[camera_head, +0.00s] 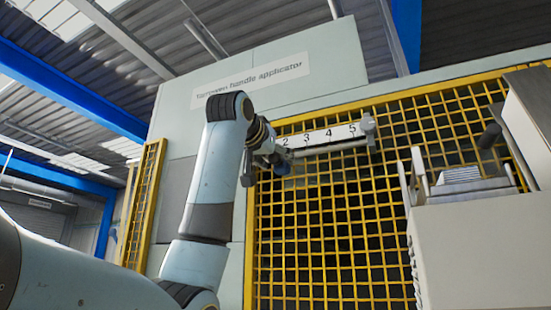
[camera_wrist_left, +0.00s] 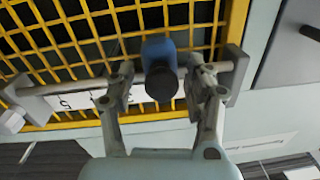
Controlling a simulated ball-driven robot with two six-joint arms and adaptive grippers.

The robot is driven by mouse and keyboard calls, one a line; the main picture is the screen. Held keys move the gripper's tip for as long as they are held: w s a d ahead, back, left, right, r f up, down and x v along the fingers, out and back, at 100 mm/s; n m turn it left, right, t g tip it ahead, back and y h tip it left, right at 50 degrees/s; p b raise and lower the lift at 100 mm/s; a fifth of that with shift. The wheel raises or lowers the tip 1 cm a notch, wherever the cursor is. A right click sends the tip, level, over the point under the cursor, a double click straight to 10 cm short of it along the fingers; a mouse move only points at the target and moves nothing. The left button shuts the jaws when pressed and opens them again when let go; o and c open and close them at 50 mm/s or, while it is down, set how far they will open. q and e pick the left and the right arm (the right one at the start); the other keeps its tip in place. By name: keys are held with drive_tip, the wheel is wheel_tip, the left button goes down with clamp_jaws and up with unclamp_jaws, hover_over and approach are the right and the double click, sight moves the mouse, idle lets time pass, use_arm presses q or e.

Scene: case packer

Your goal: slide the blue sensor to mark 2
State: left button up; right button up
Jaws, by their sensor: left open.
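The blue sensor (camera_wrist_left: 157,50) sits on a grey horizontal rail (camera_wrist_left: 75,84) in the left wrist view, its black round knob (camera_wrist_left: 161,88) facing me. It is close to the rail's end bracket at right. In the head view the sensor (camera_head: 283,168) is small and partly hidden by my left gripper (camera_head: 270,160) at the rail's left end. My left gripper (camera_wrist_left: 165,76) is open, one finger on each side of the sensor; I cannot tell if they touch it. The white scale (camera_head: 320,137) shows marks 2 to 5; mark 2 is just right of the gripper. My right gripper is not in view.
A yellow mesh guard (camera_head: 330,230) stands behind the rail. A bracket (camera_head: 368,130) closes the rail's right end. A pale machine housing (camera_head: 470,240) with a stack of flat pieces (camera_head: 463,182) stands at right. The rail between sensor and right bracket looks clear.

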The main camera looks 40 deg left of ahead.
use_arm(q)
drive_tip(key=v, duration=1.2)
idle(0.4)
